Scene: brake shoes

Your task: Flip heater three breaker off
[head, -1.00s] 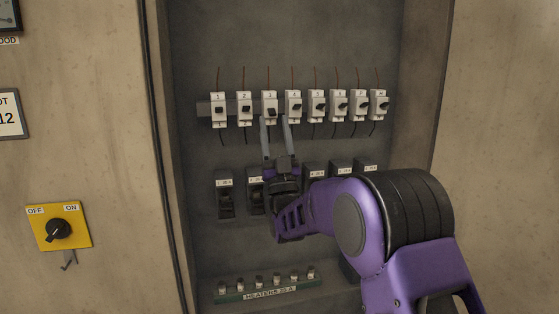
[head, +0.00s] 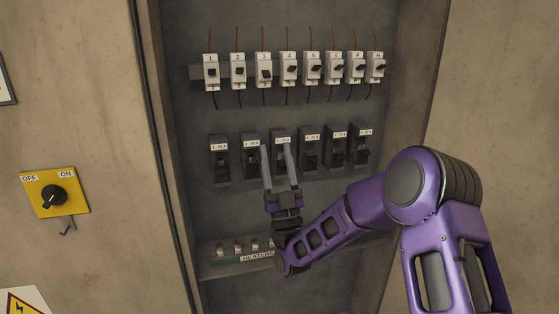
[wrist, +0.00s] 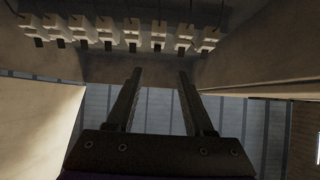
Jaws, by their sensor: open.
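The white breaker numbered 3 (head: 264,68) is third from left in the upper row inside the grey cabinet. Its toggle seems to sit lower than its neighbours' toggles, but it is small and its exact position is hard to tell. My gripper (head: 278,147) is open and empty, with fingers pointing up. It is well below breaker 3, in front of the third dark unit (head: 281,137) of the lower row, which it partly hides. In the wrist view my open gripper (wrist: 160,72) has nothing between its fingers, and the white breaker row crosses the top.
Breakers 2 (head: 238,69) and 4 (head: 289,66) stand close on either side of breaker 3. Below are a terminal strip (head: 226,257) with a heaters label, partly hidden by my arm, and a yellow OFF/ON switch plate (head: 53,193) outside the cabinet at left.

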